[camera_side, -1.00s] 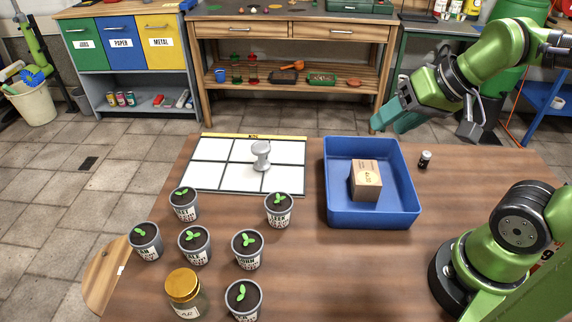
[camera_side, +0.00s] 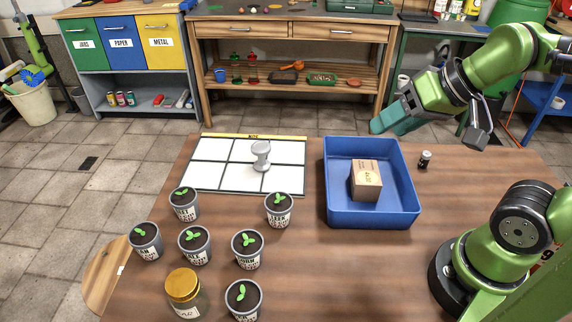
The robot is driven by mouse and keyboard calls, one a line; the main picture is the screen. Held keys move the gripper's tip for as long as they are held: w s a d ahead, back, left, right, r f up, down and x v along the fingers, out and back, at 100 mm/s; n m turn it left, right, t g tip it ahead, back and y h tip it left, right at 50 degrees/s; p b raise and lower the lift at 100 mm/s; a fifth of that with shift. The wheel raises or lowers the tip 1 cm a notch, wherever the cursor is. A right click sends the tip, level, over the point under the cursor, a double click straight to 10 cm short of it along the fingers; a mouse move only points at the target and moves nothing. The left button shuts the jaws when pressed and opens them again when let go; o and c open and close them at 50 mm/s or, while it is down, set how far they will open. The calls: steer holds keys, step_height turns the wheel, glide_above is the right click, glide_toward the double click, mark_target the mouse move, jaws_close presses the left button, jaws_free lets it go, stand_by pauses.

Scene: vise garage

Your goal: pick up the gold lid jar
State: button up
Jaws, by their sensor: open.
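My gripper (camera_side: 425,133) is open and empty, raised at the back right beyond the blue bin. It is far from the jar, on the opposite side of the table.
Several grey pots with seedlings (camera_side: 247,249) stand around the jar, one close on its right. A white grid board (camera_side: 210,175) holds a grey knobbed object (camera_side: 261,155). A blue bin (camera_side: 372,217) holds a cardboard box (camera_side: 366,181). A small dark canister (camera_side: 424,159) stands right of the bin.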

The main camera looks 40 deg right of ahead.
steer(key=o, duration=0.7)
steer(key=n+g+h, duration=0.2)
steer(key=n+g, duration=0.5)
steer(key=n, duration=0.4)
glide_above(182, 282)
steer(key=shift+f, duration=2.05)
step_height(182, 282, down, 17)
steer(key=shift+r, duration=0.2)
